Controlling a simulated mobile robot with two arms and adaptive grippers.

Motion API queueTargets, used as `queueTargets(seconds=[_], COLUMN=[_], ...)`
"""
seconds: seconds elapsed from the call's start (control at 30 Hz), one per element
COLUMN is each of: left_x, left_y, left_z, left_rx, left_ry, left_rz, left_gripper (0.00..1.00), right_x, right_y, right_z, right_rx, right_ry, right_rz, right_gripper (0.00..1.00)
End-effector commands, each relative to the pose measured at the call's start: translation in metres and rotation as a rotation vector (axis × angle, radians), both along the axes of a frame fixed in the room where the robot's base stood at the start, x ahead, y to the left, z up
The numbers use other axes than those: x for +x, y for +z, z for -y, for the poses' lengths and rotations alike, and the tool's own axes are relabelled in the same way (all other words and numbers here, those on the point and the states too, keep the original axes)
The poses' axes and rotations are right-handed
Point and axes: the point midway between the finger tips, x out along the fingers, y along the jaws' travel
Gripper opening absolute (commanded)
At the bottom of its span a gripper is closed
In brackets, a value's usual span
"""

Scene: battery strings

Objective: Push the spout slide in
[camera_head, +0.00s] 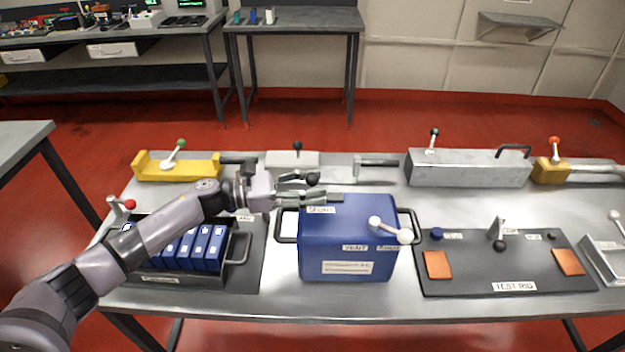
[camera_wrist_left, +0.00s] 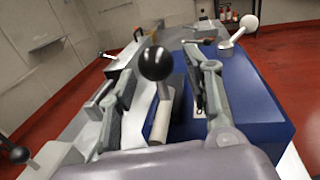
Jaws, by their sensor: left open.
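The blue box (camera_head: 350,240) stands upright on the steel table, with VENT and other labels; a label on its top left lies beside my left gripper (camera_head: 328,188). A black ball knob (camera_head: 313,179) shows by the box's upper left back edge. In the left wrist view, the knob (camera_wrist_left: 156,63) on a pale stem (camera_wrist_left: 161,115) stands between the two spread fingers of my left gripper (camera_wrist_left: 160,90). The right finger lies over the blue box's top (camera_wrist_left: 245,95). I cannot tell whether either finger touches the knob. My right gripper is out of view.
A white ball lever (camera_head: 390,230) sticks up from the box's front right. A black tray of blue cells (camera_head: 240,248) stands left, a TEST RIG mat (camera_head: 470,280) right. Grey and yellow lever fixtures (camera_head: 470,170) (camera_head: 180,168) line the table's back.

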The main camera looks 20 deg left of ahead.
Motion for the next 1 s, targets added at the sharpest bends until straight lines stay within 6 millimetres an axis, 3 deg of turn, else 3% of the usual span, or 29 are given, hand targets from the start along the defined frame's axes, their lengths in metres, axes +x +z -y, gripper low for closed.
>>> queueTargets(seconds=[0.33, 1.0], left_x=[0.0016, 0.0022], left_y=[-0.001, -0.0003], left_z=[0.0032, 0.0023], left_rx=[0.001, 0.001], left_ry=[0.0, 0.003], left_rz=[0.0, 0.0], left_gripper=[0.45, 0.01], right_x=[-0.0143, -0.0068], right_y=[0.0001, 0.0006], right_z=[0.0008, 0.001], right_rx=[-0.002, -0.001], right_ry=[0.0, -0.001], right_rz=[-0.021, -0.01], right_gripper=[0.4, 0.4])
